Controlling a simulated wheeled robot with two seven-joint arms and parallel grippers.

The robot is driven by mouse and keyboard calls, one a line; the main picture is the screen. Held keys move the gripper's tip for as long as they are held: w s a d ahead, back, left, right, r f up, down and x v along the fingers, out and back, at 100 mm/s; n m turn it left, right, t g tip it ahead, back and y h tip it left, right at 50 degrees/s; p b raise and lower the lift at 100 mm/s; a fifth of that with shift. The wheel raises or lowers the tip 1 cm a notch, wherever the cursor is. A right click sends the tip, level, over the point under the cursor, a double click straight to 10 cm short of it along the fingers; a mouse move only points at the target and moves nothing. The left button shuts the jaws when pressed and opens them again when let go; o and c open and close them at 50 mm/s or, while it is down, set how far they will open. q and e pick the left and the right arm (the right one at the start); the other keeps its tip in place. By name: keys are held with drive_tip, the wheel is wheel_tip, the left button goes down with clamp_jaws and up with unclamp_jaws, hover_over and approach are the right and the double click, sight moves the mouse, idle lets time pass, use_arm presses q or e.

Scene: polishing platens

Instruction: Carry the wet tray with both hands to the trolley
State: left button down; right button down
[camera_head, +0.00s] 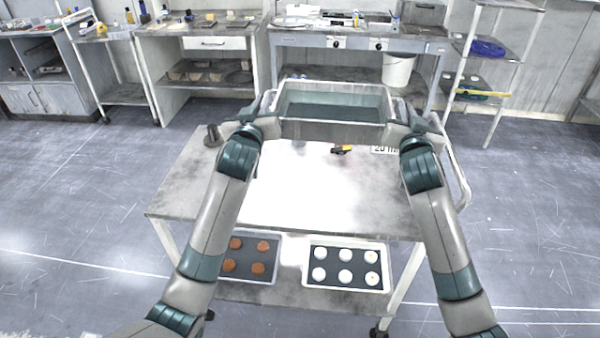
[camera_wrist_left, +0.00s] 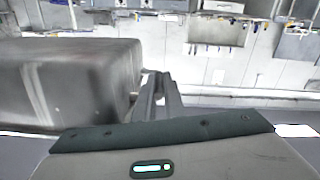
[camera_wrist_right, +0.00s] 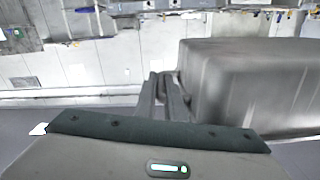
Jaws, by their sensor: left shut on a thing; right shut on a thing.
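The wet tray (camera_head: 330,131) is a deep grey tub with dark liquid inside, at the far end of the trolley (camera_head: 320,205) in the head view. My left gripper (camera_head: 268,103) is shut on its left side and my right gripper (camera_head: 404,110) on its right side. The tray looks roughly level; I cannot tell whether it touches the trolley top. The left wrist view shows the tray wall (camera_wrist_left: 75,85) beside my fingers (camera_wrist_left: 157,86). The right wrist view shows the tray wall (camera_wrist_right: 250,85) beside my fingers (camera_wrist_right: 160,87).
A black and yellow item (camera_head: 341,149), a label (camera_head: 385,150) and a dark round object (camera_head: 213,136) are on the trolley top. Its near top is clear. Trays of brown discs (camera_head: 265,278) and white discs (camera_head: 346,286) sit on the lower shelf. A bench (camera_head: 345,40) stands beyond.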

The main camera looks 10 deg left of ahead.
use_arm(q)
drive_tip(key=shift+r, duration=0.25)
use_arm(e)
drive_tip(key=shift+d+r, duration=0.2)
drive_tip(key=shift+d, duration=0.05)
use_arm(q)
drive_tip(key=shift+f, duration=0.15)
use_arm(e)
drive_tip(key=shift+f, duration=0.15)
